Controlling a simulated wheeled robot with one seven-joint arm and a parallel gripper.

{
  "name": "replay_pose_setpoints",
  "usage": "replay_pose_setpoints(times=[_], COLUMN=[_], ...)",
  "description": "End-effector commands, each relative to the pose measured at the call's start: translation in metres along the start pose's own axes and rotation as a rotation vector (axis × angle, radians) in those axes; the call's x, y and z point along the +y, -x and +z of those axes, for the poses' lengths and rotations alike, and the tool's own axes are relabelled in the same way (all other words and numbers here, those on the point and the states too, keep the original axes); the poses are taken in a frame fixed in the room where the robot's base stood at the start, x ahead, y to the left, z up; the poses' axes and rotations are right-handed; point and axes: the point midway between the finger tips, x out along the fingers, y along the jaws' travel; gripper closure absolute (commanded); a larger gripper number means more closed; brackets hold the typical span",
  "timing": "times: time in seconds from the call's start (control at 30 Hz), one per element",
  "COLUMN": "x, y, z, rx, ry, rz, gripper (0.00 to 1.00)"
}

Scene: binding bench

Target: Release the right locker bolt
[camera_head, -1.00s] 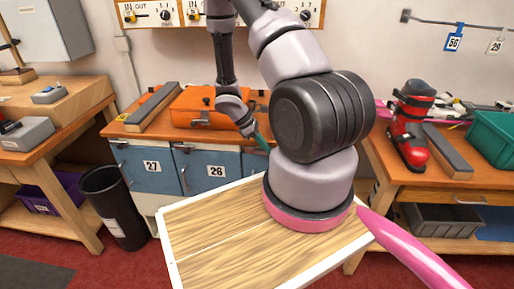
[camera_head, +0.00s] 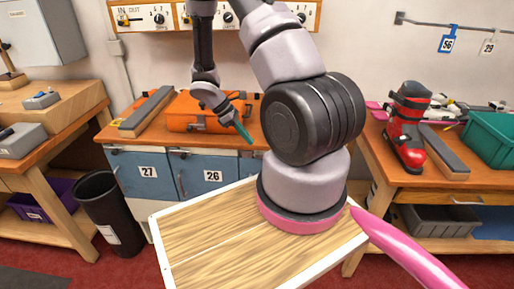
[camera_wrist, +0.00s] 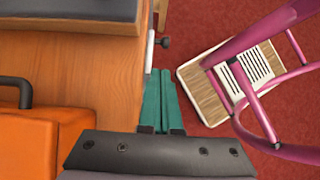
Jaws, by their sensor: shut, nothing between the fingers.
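A blue locker front under the middle bench shows door 27 (camera_head: 149,172) on the left and door 26 (camera_head: 213,177) beside it. More blue front (camera_head: 252,162) continues right, mostly hidden behind my arm. A dark bolt knob (camera_wrist: 163,42) sticks out past the bench edge in the wrist view; I cannot tell which door it belongs to. Small dark bolts show along the door tops, such as one at door 26 (camera_head: 181,154). My gripper (camera_head: 246,137) has teal fingers, shut and empty, pointing down beside the bench front. In the wrist view its fingertips (camera_wrist: 160,72) are apart from the knob.
An orange case (camera_head: 190,112) and a grey-topped block (camera_head: 147,107) sit on the bench (camera_head: 130,132). A black bin (camera_head: 108,215) stands at the left. A red ski boot (camera_head: 408,125) is on the right bench. Red floor (camera_wrist: 215,30) lies open in front of the lockers.

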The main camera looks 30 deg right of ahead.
Motion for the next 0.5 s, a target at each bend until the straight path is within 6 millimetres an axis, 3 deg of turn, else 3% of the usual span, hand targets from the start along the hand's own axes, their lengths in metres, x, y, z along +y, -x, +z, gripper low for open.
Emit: replay_pose_setpoints(times=[0.2, 0.5], x=[0.001, 0.0], y=[0.035, 0.045], z=[0.0, 0.0], rx=[0.001, -0.001], ry=[-0.002, 0.0], rz=[0.002, -0.001], gripper=[1.0, 1.0])
